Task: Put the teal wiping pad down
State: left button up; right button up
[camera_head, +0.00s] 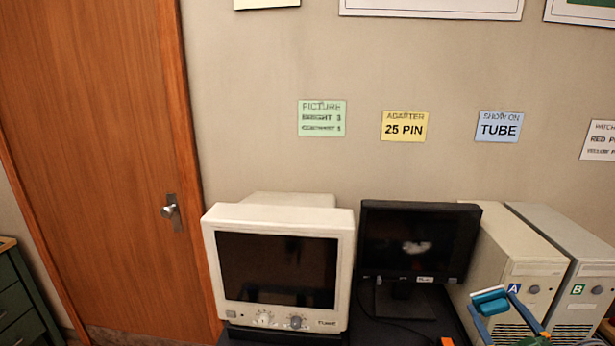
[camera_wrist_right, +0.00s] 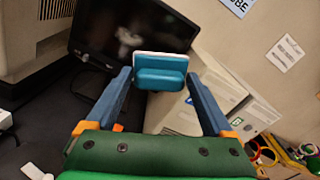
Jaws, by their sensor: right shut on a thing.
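The teal wiping pad (camera_head: 489,301) shows at the lower right of the head view, in front of computer tower A. My right gripper (camera_head: 494,298) is shut on it and holds it up in the air. In the right wrist view the teal pad (camera_wrist_right: 161,77), with a pale face on its far side, sits between the blue fingertips of my right gripper (camera_wrist_right: 160,76). My left gripper is in neither view.
A beige tube monitor (camera_head: 343,250) and a black flat monitor (camera_head: 470,225) stand on a dark table (camera_wrist_right: 50,130). Beige towers A (camera_head: 490,245) and B (camera_head: 560,228) stand to the right. Cables and tools (camera_wrist_right: 285,155) lie at the wrist view's lower right.

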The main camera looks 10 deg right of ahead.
jog(key=shift+s+d+r, duration=0.1)
jog(key=shift+r, duration=0.25)
jog(key=d+r, duration=0.1)
jog(key=w+d+r+m+h, duration=0.1)
jog(key=r, duration=0.1)
jog(key=w+d+r+h, duration=0.1)
jog(key=r, duration=0.1)
jog(key=shift+w+d+r+m+g, duration=0.1)
jog(key=shift+w+d+m+g, duration=0.05)
jog(key=shift+d+m+g, duration=0.15)
notch_tip(320, 180, up, 7)
jog(key=w+d+m+g+h, duration=0.1)
jog(key=w+d+h, duration=0.1)
jog(key=d, duration=0.1)
jog(key=w+a+f+n+y, duration=0.1)
jog(key=a+f+n+y, duration=0.4)
jog(key=a+y, duration=0.4)
jog(key=w+a+f+n+y, duration=0.1)
jog(key=a+f+n+y, duration=0.3)
jog(key=a+n+y, duration=0.55)
jog(key=s+a+f+n+g+y, duration=0.2)
jog(key=s+a+g+y, duration=0.25)
jog(key=s+a, duration=1.3)
jog(key=shift+g, duration=0.45)
jog(key=f+b, duration=0.1)
jog(key=s+d+f+b, duration=0.1)
jog(key=f+b, duration=0.1)
jog(key=s+d+f+b, duration=0.1)
jog(key=shift+f, duration=0.15)
